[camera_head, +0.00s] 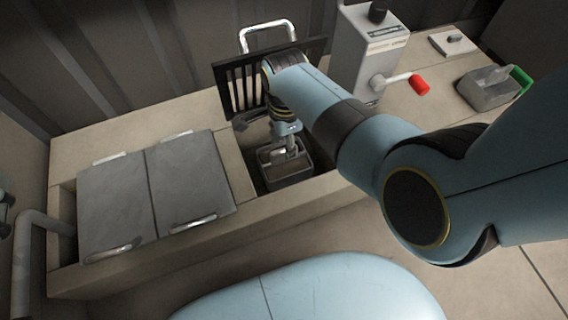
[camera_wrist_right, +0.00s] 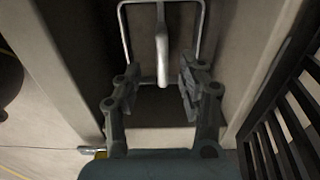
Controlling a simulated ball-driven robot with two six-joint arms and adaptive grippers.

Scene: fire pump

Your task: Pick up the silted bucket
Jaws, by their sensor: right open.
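The grey bucket (camera_head: 289,178) stands in the open pit of the concrete trough in the head view, with brownish matter inside. My right gripper (camera_head: 291,147) points down over it from above and partly hides its inside. In the right wrist view my right gripper (camera_wrist_right: 160,90) is open, with its two fingers apart. A pale upright handle bar (camera_wrist_right: 162,55) shows between and just beyond the fingers, in line with the gap. I cannot tell whether a finger touches it. The bucket's pale rim (camera_wrist_right: 124,30) shows behind.
A dark slotted grate (camera_head: 240,88) stands upright behind the pit and close to my right gripper in the wrist view (camera_wrist_right: 290,130). Grey cover plates (camera_head: 185,185) lie left. A pump box (camera_head: 365,60) with a red-handled lever (camera_head: 418,85) and a green-handled container (camera_head: 488,90) are right.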

